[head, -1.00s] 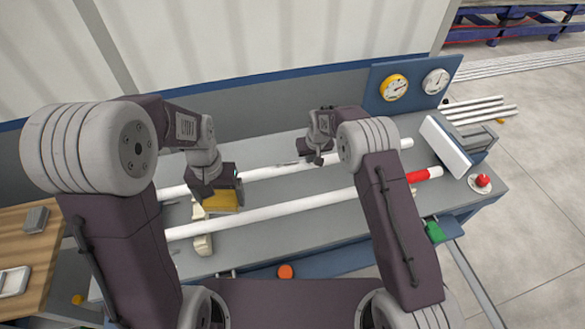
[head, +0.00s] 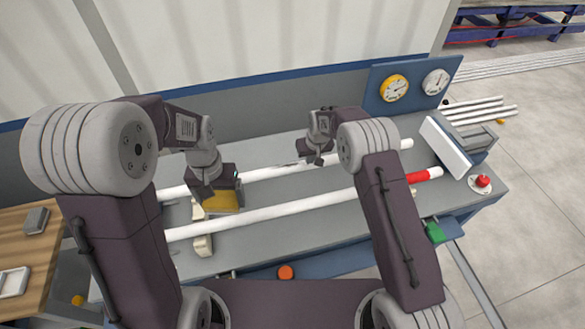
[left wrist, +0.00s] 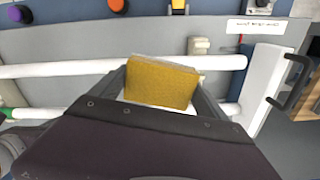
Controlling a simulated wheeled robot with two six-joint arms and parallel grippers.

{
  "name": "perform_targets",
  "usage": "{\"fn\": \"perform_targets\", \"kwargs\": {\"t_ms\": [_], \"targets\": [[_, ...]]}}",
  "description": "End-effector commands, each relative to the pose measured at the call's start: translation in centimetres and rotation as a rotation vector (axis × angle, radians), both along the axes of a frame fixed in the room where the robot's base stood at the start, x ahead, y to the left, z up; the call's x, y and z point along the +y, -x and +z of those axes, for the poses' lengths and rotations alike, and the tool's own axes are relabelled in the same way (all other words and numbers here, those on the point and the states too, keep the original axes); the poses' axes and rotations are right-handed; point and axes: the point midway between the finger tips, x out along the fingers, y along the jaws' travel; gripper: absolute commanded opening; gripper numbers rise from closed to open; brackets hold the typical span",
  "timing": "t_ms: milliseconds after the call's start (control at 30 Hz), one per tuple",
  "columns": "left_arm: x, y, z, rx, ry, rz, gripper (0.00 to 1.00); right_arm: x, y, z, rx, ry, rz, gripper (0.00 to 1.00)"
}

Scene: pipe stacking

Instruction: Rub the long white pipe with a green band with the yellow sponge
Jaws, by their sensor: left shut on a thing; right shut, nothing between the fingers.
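My left gripper (head: 217,192) is shut on the yellow sponge (head: 222,203), which also shows in the left wrist view (left wrist: 160,86). The sponge is close to the back white pipe (head: 275,172); I cannot tell whether it touches it. The front white pipe (head: 275,211) has a red band (head: 418,177) near its right end. My right gripper (head: 313,158) is shut and empty near the back pipe.
Pale supports (head: 202,245) stand under the pipes' left part. A tilted white panel (head: 446,146) and a red button (head: 483,181) are at the table's right end. An orange button (head: 286,272) and a green piece (head: 435,232) are along the front. Wooden table (head: 35,255) at left.

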Motion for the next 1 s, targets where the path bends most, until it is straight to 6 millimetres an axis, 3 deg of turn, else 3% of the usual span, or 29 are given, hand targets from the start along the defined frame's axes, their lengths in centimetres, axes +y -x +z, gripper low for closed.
{"fn": "perform_targets", "kwargs": {"t_ms": [1000], "targets": [[0.00, 0.00, -0.62, 0.000, 0.000, 0.000, 0.53, 0.00, 0.00, -0.86, 0.000, 0.000, 0.000, 0.00]]}}
